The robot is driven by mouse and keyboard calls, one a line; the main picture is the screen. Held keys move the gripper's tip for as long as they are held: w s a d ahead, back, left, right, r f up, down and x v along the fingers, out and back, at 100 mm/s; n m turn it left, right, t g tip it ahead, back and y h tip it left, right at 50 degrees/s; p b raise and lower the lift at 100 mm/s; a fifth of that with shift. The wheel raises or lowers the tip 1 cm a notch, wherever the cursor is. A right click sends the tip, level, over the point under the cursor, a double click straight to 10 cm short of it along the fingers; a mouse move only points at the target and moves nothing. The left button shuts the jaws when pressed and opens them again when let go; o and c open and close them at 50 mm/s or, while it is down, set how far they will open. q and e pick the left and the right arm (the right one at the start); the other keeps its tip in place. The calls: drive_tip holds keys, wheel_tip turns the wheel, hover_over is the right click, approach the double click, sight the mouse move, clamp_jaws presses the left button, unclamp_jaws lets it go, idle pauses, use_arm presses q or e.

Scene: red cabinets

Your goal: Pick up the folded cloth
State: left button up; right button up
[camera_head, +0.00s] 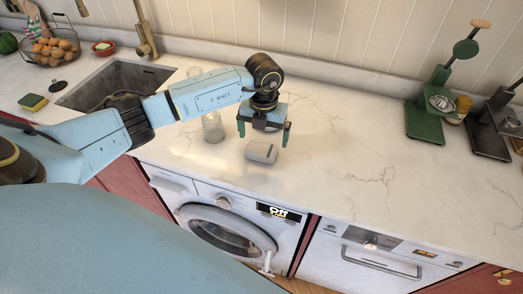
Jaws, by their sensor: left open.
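The folded cloth (261,152) is a small, light grey, rounded block lying on the white marble counter near its front edge, above the washing machine. My left gripper (263,138) hangs just over and slightly behind it, pointing down. Its two dark green fingers are apart, one to the left and one to the right, with nothing visible between them. The cloth appears slightly in front of the fingers; I cannot tell the exact gap. My right gripper is not in view.
A glass jar (213,128) stands left of the gripper, close to my left arm. A sink (112,84), a sponge (33,102) and a wire fruit basket (55,50) are farther left. The counter between is clear.

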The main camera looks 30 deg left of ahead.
sight(262, 148)
use_arm(q)
drive_tip(key=f, duration=0.5)
drive_tip(key=shift+s+a+f+p, duration=0.15)
drive_tip(key=shift+a+f+p, duration=0.05)
drive_tip(key=shift+f+p, duration=0.2)
drive_tip(key=shift+r, duration=0.1)
drive_tip(key=c, duration=1)
